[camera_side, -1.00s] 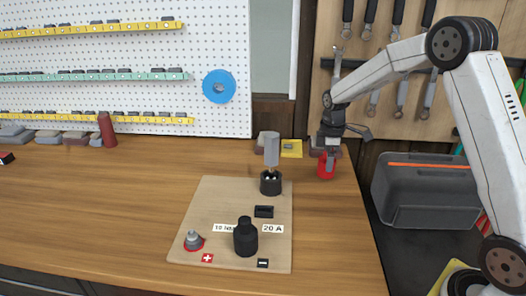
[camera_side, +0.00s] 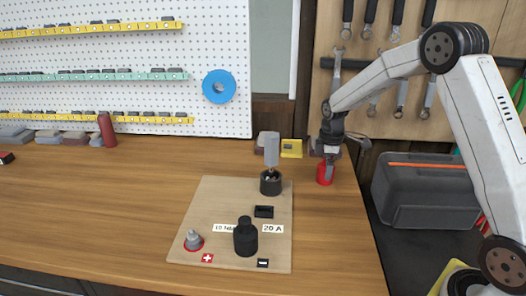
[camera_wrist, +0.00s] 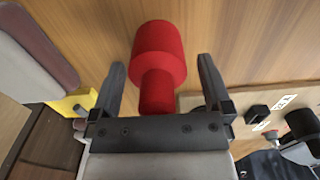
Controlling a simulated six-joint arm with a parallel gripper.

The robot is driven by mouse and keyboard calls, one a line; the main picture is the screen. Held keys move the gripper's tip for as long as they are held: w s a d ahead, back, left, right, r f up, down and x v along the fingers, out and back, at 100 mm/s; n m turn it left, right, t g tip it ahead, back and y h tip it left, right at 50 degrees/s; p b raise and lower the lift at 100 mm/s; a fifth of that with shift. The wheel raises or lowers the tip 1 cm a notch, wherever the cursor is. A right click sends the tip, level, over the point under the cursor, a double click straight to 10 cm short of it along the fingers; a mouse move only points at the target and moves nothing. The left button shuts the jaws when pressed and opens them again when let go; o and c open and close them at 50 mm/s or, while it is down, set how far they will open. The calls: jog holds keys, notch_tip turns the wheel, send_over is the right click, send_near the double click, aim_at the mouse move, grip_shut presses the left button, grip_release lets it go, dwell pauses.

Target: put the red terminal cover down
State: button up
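The red terminal cover (camera_side: 325,175) appears to stand upright on the wooden table near its back right edge, to the right of the board. In the wrist view the cover (camera_wrist: 158,55) shows a wide body and a narrower neck pointing toward my gripper. My gripper (camera_wrist: 163,85) is open, with a finger on each side of the cover and a visible gap to each. In the side view my gripper (camera_side: 328,160) is directly above and around the cover's top, hiding part of it.
A wooden board (camera_side: 215,200) left of the cover carries a red-based terminal (camera_side: 194,241), a black cover (camera_side: 246,238) and a black cup with a tool (camera_side: 270,183). A yellow block (camera_side: 291,148) stands behind.

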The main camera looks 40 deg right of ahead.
notch_tip(320, 180, up, 12)
jog(key=shift+r, duration=0.15)
dwell(0.7)
dwell(0.5)
jog(key=s+a+f+m+t, duration=0.1)
jog(key=s+a+f+m, duration=0.2)
jog(key=s+a, duration=0.2)
jog(key=s+a+f+m, duration=0.3)
jog(key=s+a, duration=0.1)
jog(key=s, duration=0.3)
jog(key=s+a+f+m+t, duration=0.1)
jog(key=s+a+f+m, duration=0.2)
jog(key=s+a+f, duration=0.1)
jog(key=shift+s+a+t, duration=0.3)
jog(key=shift+s+a, duration=0.5)
jog(key=shift+s, duration=0.25)
